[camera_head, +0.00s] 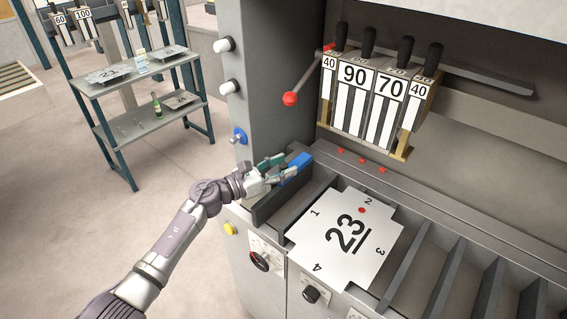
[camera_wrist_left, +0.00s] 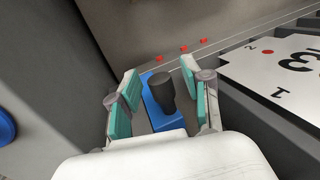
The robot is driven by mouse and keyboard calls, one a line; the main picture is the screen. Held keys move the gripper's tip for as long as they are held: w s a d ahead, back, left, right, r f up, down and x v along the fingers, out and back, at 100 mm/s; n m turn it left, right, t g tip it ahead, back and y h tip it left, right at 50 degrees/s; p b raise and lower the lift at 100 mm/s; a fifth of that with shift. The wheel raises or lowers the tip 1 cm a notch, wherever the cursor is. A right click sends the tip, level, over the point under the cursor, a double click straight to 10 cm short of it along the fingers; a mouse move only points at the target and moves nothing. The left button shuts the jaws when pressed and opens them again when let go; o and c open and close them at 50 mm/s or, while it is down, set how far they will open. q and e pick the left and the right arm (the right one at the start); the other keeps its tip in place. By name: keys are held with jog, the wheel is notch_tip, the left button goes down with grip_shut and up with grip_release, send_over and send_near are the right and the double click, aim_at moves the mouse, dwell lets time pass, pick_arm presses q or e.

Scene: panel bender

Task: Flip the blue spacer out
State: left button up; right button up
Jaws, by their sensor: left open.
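The blue spacer (camera_head: 296,168) lies along the dark side stop (camera_head: 266,208) at the left end of the machine bed. In the left wrist view the blue spacer (camera_wrist_left: 157,116) carries a dark round knob (camera_wrist_left: 161,92). My left gripper (camera_head: 279,169) is at the spacer's near side. In the left wrist view its teal-padded fingers (camera_wrist_left: 158,85) are spread open, one on each side of the spacer and knob. I cannot tell whether they touch it. My right gripper is not in view.
A white sheet marked 23 (camera_head: 335,262) lies on the bed right of the spacer. Numbered tools (camera_head: 368,100) hang above the bed. A lever with a red ball (camera_head: 290,99) sticks out at the upper left of the machine. A shelf rack (camera_head: 137,90) stands at the far left.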

pick_arm(q)
jog(key=shift+w+d, duration=0.15)
jog(key=shift+d, duration=0.05)
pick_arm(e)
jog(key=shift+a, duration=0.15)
pick_arm(q)
grip_shut()
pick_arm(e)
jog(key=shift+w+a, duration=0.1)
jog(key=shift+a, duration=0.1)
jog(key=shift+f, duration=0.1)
